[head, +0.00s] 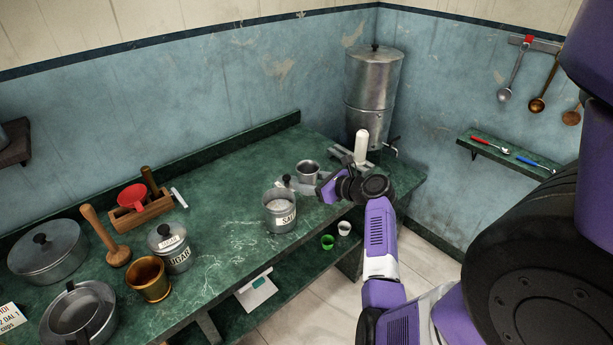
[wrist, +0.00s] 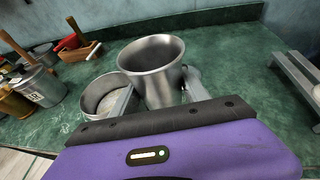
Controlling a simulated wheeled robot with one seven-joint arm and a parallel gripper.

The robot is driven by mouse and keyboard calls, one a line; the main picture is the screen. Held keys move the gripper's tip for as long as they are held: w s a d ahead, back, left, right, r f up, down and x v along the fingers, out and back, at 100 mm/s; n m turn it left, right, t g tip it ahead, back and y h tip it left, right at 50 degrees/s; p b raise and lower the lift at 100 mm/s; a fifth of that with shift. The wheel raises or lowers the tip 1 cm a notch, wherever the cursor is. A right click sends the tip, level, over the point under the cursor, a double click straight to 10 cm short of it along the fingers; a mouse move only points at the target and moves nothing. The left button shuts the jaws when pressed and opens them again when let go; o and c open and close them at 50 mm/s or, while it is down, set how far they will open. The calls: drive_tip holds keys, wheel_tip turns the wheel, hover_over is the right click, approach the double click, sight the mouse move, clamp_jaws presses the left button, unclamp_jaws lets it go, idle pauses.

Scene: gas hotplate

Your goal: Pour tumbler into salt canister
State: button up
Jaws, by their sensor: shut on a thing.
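My gripper (head: 312,184) is shut on the metal tumbler (head: 307,171), which flares to a wide mouth. The tumbler (wrist: 151,75) shows between the fingers in the wrist view, its mouth up and roughly upright; I cannot tell what is in it. The open salt canister (head: 281,213), grey metal with a SALT label, stands on the counter, with pale contents inside. In the head view the tumbler is behind and to the right of it. In the wrist view the canister (wrist: 101,98) is just left of the tumbler, partly hidden by it and a finger.
The green counter (head: 225,240) is clear left of the canister. A lidded sugar canister (head: 172,250), brass cup (head: 149,280), wooden masher (head: 107,238) and pots stand further left. A tall metal urn (head: 373,90) is in the back corner, with a pale stand (wrist: 300,75) near it.

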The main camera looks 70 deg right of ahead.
sight(308, 171)
drive_tip(key=shift+r, duration=0.1)
idle(0.3)
wheel_tip(308, 171, up, 4)
drive_tip(key=p, duration=0.5)
idle(0.3)
